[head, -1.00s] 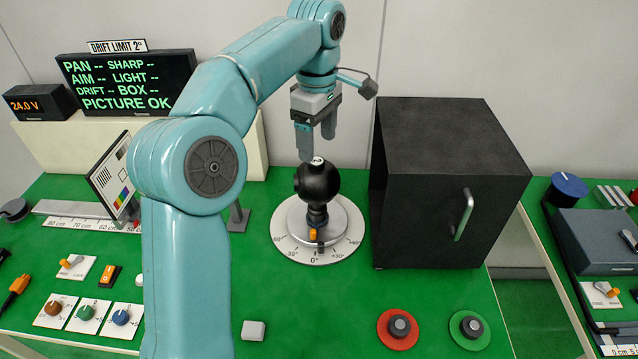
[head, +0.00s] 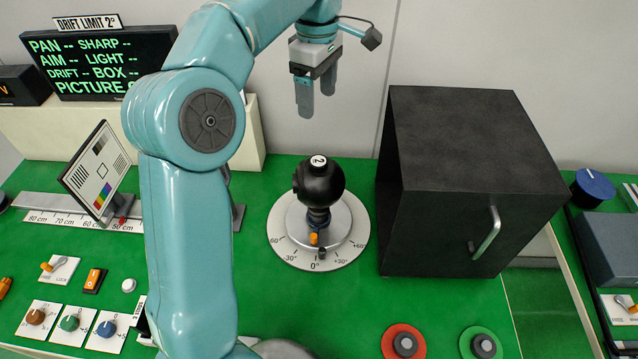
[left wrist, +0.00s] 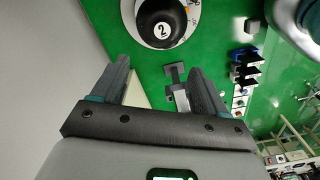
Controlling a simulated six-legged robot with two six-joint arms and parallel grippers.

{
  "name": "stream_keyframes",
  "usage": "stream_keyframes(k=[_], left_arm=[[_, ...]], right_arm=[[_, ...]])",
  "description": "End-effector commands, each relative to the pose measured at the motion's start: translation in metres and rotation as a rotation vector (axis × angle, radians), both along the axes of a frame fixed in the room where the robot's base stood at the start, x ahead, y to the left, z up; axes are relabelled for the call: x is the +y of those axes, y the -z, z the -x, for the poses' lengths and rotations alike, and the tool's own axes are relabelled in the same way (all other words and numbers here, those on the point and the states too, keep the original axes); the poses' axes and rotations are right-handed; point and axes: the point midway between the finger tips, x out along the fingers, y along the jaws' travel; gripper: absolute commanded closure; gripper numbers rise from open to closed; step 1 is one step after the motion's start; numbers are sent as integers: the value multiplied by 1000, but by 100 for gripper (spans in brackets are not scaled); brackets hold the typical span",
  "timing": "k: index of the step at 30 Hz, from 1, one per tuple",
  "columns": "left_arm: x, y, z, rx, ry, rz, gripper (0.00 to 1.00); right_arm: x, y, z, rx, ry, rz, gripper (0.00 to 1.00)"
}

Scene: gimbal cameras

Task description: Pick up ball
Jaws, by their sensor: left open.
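The ball (head: 319,182) is a black sphere with a white spot marked 2 on top. It sits on a short neck above a round silver turntable with a degree scale (head: 290,250), in the middle of the green table. It also shows at the top of the left wrist view (left wrist: 161,24), beyond the fingertips. My left gripper (head: 317,100) is open and empty, pointing down, above the ball and apart from it. Its two fingers also show in the left wrist view (left wrist: 158,75). My right gripper is not in view.
A black box with a handle (head: 470,180) stands close to the right of the ball. A test chart (head: 98,172) stands on a rail at left. Red (head: 403,343) and green (head: 482,344) discs with knobs lie in front. Knobs and switches (head: 70,323) are front left.

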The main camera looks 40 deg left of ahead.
Motion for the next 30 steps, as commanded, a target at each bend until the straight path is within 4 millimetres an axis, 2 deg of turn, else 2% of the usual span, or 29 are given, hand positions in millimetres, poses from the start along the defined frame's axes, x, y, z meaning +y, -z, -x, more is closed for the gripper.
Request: stream_keyframes(k=[2,5,15,23,30], left_arm=[[-1,4,2,1,1,0,26],[-3,20,4,3,1,1,26],[-6,94,7,3,-1,1,26],[-6,117,5,2,0,1,26],[-8,154,2,4,0,2,26]], right_arm=[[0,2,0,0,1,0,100],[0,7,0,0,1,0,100],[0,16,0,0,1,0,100],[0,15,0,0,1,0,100],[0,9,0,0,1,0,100]])
